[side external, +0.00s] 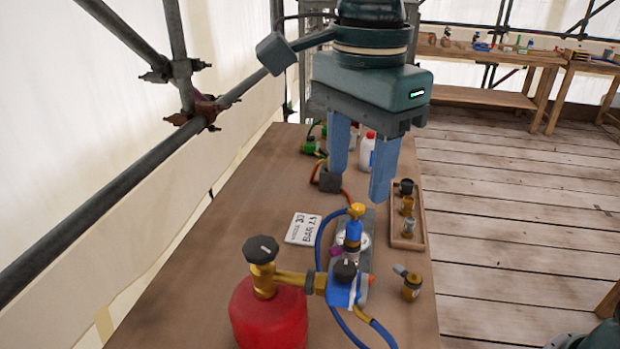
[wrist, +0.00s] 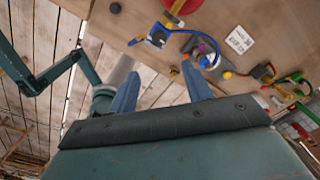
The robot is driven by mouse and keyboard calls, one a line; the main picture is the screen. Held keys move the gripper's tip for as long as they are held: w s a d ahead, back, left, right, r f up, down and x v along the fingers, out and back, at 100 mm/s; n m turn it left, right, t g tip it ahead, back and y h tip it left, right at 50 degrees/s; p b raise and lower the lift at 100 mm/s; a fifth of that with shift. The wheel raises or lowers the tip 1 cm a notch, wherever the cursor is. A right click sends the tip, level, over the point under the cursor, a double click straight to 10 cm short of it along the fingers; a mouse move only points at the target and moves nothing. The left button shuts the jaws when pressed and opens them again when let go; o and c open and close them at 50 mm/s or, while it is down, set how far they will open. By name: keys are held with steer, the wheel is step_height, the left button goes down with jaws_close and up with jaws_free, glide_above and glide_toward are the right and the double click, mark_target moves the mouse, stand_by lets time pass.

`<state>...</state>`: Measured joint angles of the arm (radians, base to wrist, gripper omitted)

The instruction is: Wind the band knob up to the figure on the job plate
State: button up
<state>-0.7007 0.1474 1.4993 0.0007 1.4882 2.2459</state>
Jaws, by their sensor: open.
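My gripper (side external: 358,188) hangs above the bench with its two blue-grey fingers apart and nothing between them; the fingers also show in the wrist view (wrist: 160,90). The job plate (side external: 303,229) is a white card lying flat left of the torch, with "30" and "2.5" legible in part; it also shows in the wrist view (wrist: 240,40). A blue regulator (side external: 343,293) with a black knob (side external: 345,271) on top joins the red cylinder's brass valve. I cannot tell for certain which knob is the band knob, nor read any setting.
The red cylinder (side external: 268,318) carries a black handwheel (side external: 262,249). A blue-and-brass torch (side external: 354,232) stands close behind the regulator. Hoses curve around both. A wooden tray (side external: 421,238) of brass fittings and a loose fitting (side external: 411,288) lie right. Scaffold poles (side external: 150,175) run along the left.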

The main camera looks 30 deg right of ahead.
mark_target(345, 266)
steer(key=shift+a, duration=0.25)
steer(key=shift+f, duration=0.2)
step_height(345, 266, down, 14)
steer(key=shift+r, duration=0.25)
stand_by(0.4)
steer(key=c, duration=1)
